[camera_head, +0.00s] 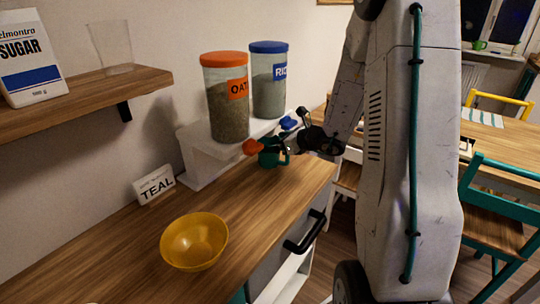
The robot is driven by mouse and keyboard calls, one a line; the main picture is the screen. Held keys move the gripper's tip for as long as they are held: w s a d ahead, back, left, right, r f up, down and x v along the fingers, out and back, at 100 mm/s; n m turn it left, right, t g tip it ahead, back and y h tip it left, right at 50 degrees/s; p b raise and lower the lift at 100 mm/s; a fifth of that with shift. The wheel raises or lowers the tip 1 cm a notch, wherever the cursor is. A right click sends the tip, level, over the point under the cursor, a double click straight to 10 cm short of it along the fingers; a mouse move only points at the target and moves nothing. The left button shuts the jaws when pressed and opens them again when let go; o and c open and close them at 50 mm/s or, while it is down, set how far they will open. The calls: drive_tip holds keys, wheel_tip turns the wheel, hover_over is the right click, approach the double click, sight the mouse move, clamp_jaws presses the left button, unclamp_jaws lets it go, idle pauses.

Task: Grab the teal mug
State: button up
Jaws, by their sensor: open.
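The teal mug (270,158) stands on the wooden counter, in front of the white riser and near the counter's far end. My gripper (270,136) reaches in from the right with its jaws open. The gripper is at the mug's rim height or slightly above and hides part of the mug. I cannot tell whether a finger touches it.
A white riser (200,160) holds an oats jar (228,110) and a rice jar (268,85) close behind the mug. Between bowl and mug, the counter is clear.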

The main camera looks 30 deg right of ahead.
drive_tip(key=shift+w+a+f, duration=0.1)
drive_tip(key=shift+w+f, duration=0.05)
drive_tip(key=shift+w, duration=0.15)
drive_tip(key=c, duration=1.5)
drive_tip(key=shift+c, duration=0.6)
